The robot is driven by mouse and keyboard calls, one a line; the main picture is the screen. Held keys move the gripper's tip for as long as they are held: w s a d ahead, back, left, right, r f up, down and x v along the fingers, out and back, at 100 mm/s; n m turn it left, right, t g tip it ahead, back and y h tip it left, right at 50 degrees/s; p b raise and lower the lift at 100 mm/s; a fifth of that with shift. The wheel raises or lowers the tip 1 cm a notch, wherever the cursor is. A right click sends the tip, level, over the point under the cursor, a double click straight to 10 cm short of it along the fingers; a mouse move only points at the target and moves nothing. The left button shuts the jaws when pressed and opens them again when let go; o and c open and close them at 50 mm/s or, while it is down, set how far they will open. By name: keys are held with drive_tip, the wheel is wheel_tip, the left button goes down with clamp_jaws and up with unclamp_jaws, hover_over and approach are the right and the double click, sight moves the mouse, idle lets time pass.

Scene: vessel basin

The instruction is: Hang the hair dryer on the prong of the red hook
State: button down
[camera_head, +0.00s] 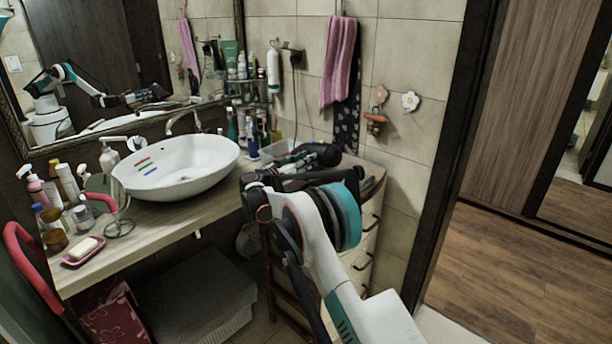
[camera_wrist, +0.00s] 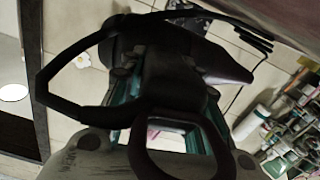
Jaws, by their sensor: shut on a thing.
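The black hair dryer (camera_head: 318,155) is at my gripper (camera_head: 290,180), in front of the drawer cabinet's top in the head view. My gripper is shut on the hair dryer; the exact grip is hard to make out, dark on dark. In the wrist view the hair dryer (camera_wrist: 180,60) lies across the jaws, its narrower end pointing right. A reddish-orange flower-shaped hook (camera_head: 380,95) is on the tiled wall to the right, beyond and above the hair dryer. Its prong (camera_head: 375,118) sticks out below the flower, apart from the hair dryer.
A white flower hook (camera_head: 410,101) is right of the red one. A pink towel (camera_head: 339,62) hangs to the left. The white basin (camera_head: 180,168), bottles (camera_head: 258,128) and the cabinet (camera_head: 368,190) stand close to my arm. A dark door frame (camera_head: 437,180) bounds the wall on the right.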

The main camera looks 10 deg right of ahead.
drive_tip(key=shift+f+b, duration=0.7)
drive_tip(key=shift+f, duration=1.3)
drive_tip(key=shift+f, duration=0.15)
drive_tip(key=c, duration=1.2)
unclamp_jaws()
